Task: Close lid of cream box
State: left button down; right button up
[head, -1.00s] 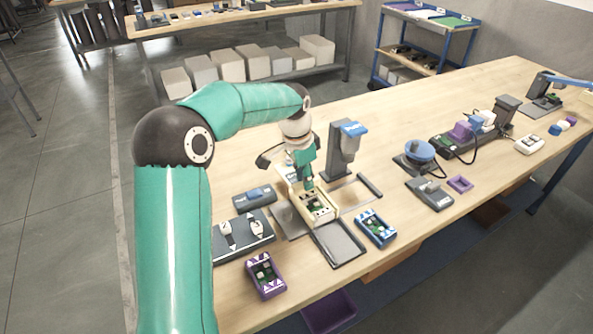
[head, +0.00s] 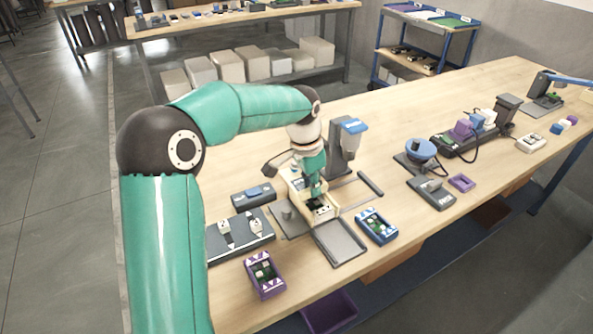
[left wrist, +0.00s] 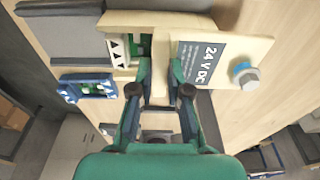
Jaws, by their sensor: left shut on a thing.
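The cream box (head: 324,214) stands on the workbench, with white and green parts visible inside it. It also shows in the left wrist view (left wrist: 121,20). Its cream lid (left wrist: 250,50), with a dark "24 V DC" label and a metal bolt with a blue ring, stands open beside the box opening. My left gripper (head: 315,192) points down over the box and hides part of it. In the left wrist view my left gripper (left wrist: 160,72) is shut on the lid's edge near the opening. My right gripper is not in view.
An empty grey tray (head: 341,243) lies in front of the box. A blue box (head: 376,226) stands to its right and a purple box (head: 264,275) at front left. A grey post with a blue top (head: 346,140) rises behind.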

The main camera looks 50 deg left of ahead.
aim_at(325, 210)
pick_arm(q)
jog(key=shift+s+d+f+b, duration=0.1)
jog(key=shift+s+d+b, duration=0.2)
jog(key=shift+d, duration=0.55)
jog(key=shift+s+d+f+b, duration=0.1)
jog(key=shift+s+d+b, duration=0.15)
jog(key=shift+d, duration=0.65)
jog(key=shift+s+d+f+b, duration=0.1)
jog(key=shift+s+d+b, duration=0.2)
jog(key=shift+d, duration=0.55)
jog(key=c, duration=1.2)
grip_release()
jog(key=shift+o, duration=0.2)
jog(key=shift+w+a, duration=0.1)
jog(key=shift+r, duration=0.2)
jog(key=shift+r+p, duration=0.45)
jog(key=shift+p, duration=0.05)
jog(key=shift+r+p, duration=2.2)
jog(key=shift+r, duration=0.4)
